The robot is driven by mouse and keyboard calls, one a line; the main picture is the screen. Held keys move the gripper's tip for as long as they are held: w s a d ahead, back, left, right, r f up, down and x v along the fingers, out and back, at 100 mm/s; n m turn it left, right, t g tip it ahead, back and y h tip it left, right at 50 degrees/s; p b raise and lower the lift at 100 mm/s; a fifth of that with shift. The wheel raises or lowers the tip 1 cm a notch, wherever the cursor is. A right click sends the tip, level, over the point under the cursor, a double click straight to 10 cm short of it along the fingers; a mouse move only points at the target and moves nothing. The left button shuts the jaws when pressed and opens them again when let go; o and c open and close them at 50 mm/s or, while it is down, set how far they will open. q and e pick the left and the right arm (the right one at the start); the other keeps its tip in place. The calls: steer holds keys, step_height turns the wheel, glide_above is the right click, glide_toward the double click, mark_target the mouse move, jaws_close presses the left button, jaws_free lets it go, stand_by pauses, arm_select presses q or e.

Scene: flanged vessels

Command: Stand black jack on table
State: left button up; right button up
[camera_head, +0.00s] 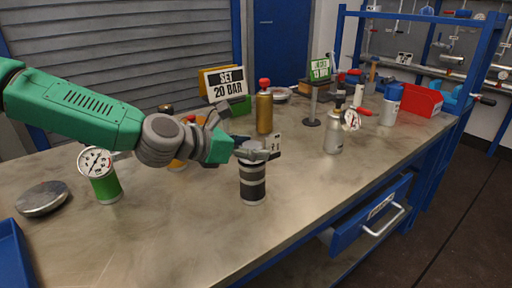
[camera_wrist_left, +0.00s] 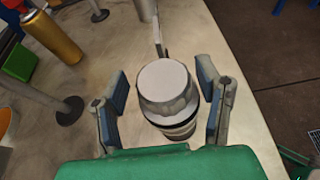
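The black jack (camera_head: 252,188) is a short cylinder with black and grey bands. It is upright at the table (camera_head: 180,235), near the front edge, and its base appears to rest on the top. My left gripper (camera_head: 258,152) is at its upper end and hides part of its top. In the left wrist view the jack's pale round cap (camera_wrist_left: 167,80) lies between the two blue-padded fingers (camera_wrist_left: 163,88). The fingers are spread, with a visible gap on the left side; contact on the right is unclear. My right gripper is not in view.
A green gauge canister (camera_head: 107,188) and a grey round disc (camera_head: 43,199) stand left. A gold bottle (camera_head: 264,112) is behind, a silver gauge bottle (camera_head: 334,137) right. A blue drawer (camera_head: 365,215) is open below the front edge. Bare table lies in front left.

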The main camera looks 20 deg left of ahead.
arm_select(q)
steer(key=shift+a+f, duration=0.15)
steer(key=shift+a, duration=0.85)
steer(key=shift+d, duration=0.9)
steer(key=shift+r, duration=0.25)
steer(key=p+v, duration=0.3)
steer(key=v, duration=0.9)
steer(key=shift+a, duration=0.45)
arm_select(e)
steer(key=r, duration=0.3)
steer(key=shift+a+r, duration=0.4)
arm_select(q)
steer(key=shift+a, duration=0.15)
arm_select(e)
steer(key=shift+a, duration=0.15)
arm_select(q)
steer(key=shift+d, duration=0.2)
